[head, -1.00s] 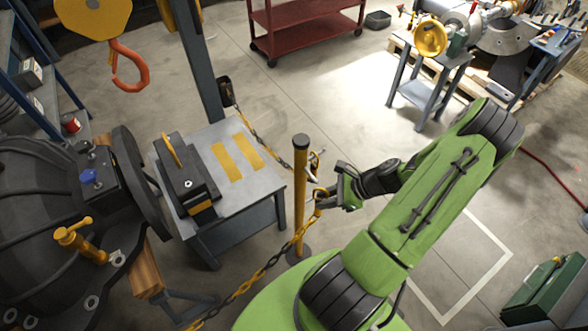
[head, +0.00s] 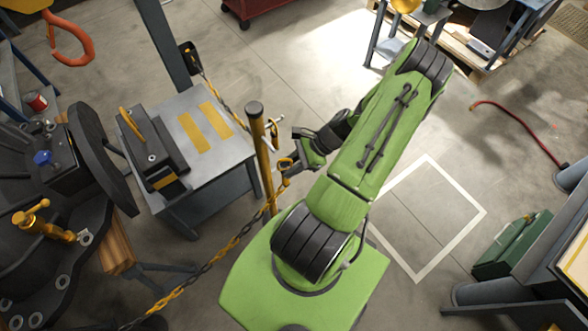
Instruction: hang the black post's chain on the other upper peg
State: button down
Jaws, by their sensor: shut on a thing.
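A yellow post (head: 264,150) with a black cap stands right of the grey table. A pale upper peg (head: 275,123) sticks out near its top, on the right. A yellow-and-black chain (head: 217,256) rises from the lower left to the post. My gripper (head: 290,162) is beside the post, below that peg, and shut on the chain's yellow end (head: 285,168). A second chain (head: 226,106) runs from a black box on a dark column to the post. Its end at the post is too small to make out, as is any other upper peg.
The grey table (head: 221,150) with yellow stripes carries a black block (head: 152,155). A large dark casing (head: 95,160) stands at the left. An orange hook (head: 72,45) hangs at upper left. Open floor with a white outline (head: 428,158) lies to the right.

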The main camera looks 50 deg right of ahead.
jog(key=shift+w+d+f, duration=0.1)
jog(key=shift+w+d, duration=0.15)
jog(key=shift+w, duration=0.55)
jog(key=shift+w+d, duration=0.2)
jog(key=shift+w, duration=0.6)
jog(key=shift+w, duration=0.1)
jog(key=shift+w+d+f, duration=0.1)
jog(key=shift+w+d, duration=0.15)
jog(key=shift+w, duration=0.6)
jog(key=shift+w+d, duration=0.25)
jog(key=shift+w, duration=0.55)
jog(key=shift+w+d+f, duration=0.2)
jog(key=shift+w+f, duration=0.1)
jog(key=shift+w, duration=0.2)
jog(key=shift+w+f, duration=0.15)
